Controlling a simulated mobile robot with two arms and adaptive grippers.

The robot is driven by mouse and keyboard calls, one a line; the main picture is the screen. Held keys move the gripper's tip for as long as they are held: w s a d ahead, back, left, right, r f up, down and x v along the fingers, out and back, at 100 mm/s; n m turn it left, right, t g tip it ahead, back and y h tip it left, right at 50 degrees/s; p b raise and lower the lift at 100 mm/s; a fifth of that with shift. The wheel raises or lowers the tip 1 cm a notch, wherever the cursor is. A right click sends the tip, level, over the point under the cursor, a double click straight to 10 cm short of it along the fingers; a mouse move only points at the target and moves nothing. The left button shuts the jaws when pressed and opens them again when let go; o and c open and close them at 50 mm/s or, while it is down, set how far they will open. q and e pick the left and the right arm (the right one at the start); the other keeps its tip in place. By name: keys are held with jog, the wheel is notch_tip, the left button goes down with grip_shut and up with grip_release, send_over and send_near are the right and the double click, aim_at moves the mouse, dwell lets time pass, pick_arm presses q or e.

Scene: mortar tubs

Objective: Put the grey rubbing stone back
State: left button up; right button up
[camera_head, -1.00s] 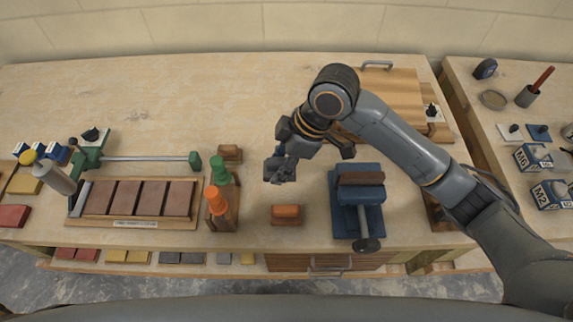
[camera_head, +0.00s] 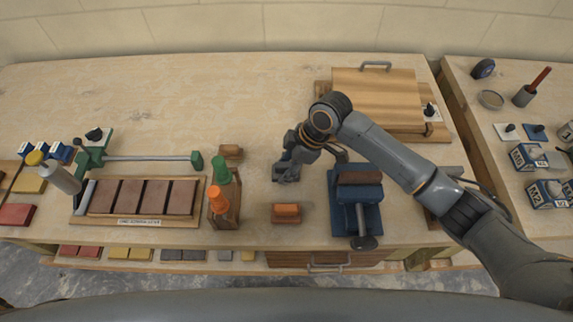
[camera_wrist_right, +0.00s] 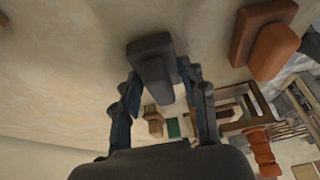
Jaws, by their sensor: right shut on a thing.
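My right gripper (camera_head: 287,168) is shut on a dark grey block, which looks like the grey rubbing stone. In the right wrist view the stone (camera_wrist_right: 152,62) sticks out between the two fingers (camera_wrist_right: 160,98). In the head view the gripper and stone are over the middle of the bench, left of the blue vise; whether the stone touches the bench I cannot tell. A small wooden stand (camera_head: 231,152) is to the left of the gripper; its top is too small to read. My left gripper is not in view.
An orange-brown block on a wooden base (camera_head: 286,219) lies in front of the gripper. The blue vise (camera_head: 343,205) is close on the right. The bench (camera_head: 200,95) behind the gripper is clear.

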jog(key=o, duration=1.1)
jog(key=shift+f, duration=0.1)
jog(key=b+v, duration=0.1)
jog(key=v, duration=1.1)
jog(key=shift+s, duration=0.1)
